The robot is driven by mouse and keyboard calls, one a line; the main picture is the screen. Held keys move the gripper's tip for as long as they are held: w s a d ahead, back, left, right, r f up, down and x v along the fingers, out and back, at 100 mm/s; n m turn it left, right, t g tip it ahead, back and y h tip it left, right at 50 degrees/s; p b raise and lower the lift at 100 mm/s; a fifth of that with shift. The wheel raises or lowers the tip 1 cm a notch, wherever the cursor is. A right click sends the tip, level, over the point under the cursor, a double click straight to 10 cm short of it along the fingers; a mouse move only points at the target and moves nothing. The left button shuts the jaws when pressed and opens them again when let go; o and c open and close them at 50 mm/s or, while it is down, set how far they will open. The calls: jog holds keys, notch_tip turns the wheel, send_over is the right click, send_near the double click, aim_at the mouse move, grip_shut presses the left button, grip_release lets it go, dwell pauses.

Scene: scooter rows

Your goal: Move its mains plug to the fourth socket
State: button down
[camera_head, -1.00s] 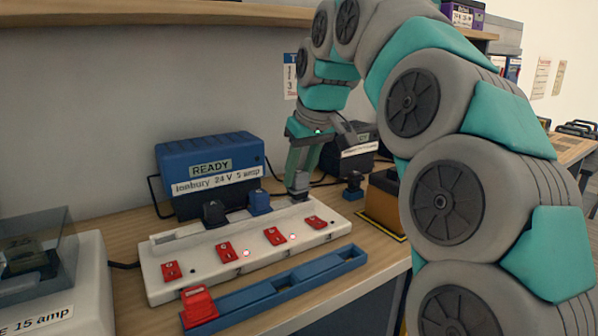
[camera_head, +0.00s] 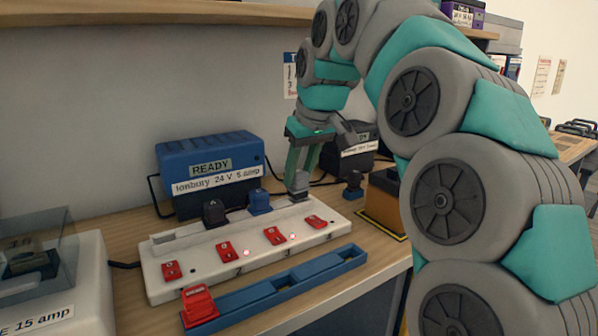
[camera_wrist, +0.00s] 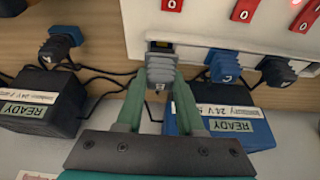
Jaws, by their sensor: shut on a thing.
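My gripper (camera_head: 299,178) is shut on a grey mains plug (camera_wrist: 161,70). The plug is at the right end of the white socket strip (camera_head: 160,283), over its fourth place. A dark socket-like patch shows at the plug's edge in the wrist view; I cannot tell whether the plug is fully seated. A black plug (camera_head: 214,213) and a blue plug (camera_head: 259,202) stand in the strip to its left. Red switches (camera_head: 275,235) line the strip's front, with two small lights lit.
A blue charger (camera_head: 210,180) marked READY stands behind the strip, and a dark charger (camera_head: 350,158) behind right. A dark blue plug (camera_head: 353,187) stands loose on the bench. A blue tray (camera_head: 325,262) with a red piece (camera_head: 198,304) lies in front. Cables run behind.

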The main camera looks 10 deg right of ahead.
jog(key=shift+f+b, duration=0.5)
jog(key=shift+f, duration=0.5)
jog(key=shift+c, duration=2.2)
grip_release()
jog(key=shift+v, duration=3.95)
